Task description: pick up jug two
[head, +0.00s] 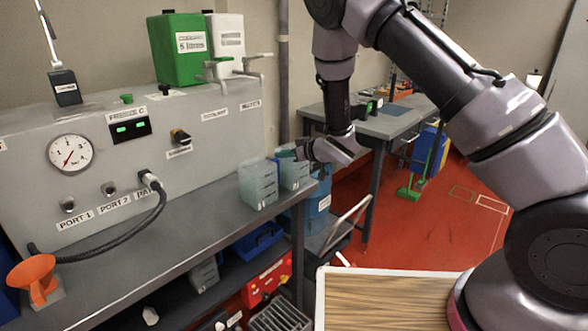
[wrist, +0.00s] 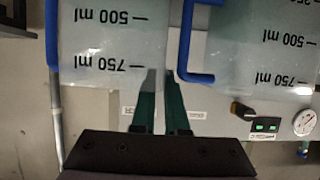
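Two translucent pale jugs with blue handles stand side by side on the grey bench: the nearer jug (head: 258,186) and the farther jug (head: 294,176). Which one is jug two I cannot tell. In the wrist view they appear inverted, one at upper left (wrist: 110,40) and one at upper right (wrist: 255,45), with millilitre marks. My gripper (head: 287,153) is at the top of the jugs, pointing left towards the panel. In the wrist view its dark green fingers (wrist: 161,75) are apart with a gap between them, beside the right jug's blue handle (wrist: 187,45). Nothing shows gripped.
The control panel (head: 130,150) with a gauge, taps and a hose stands behind the bench (head: 190,238). A green container (head: 180,48) and a white one (head: 227,42) sit on top. An orange funnel (head: 35,275) is at the front left. A wooden-topped surface (head: 385,300) is close in front.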

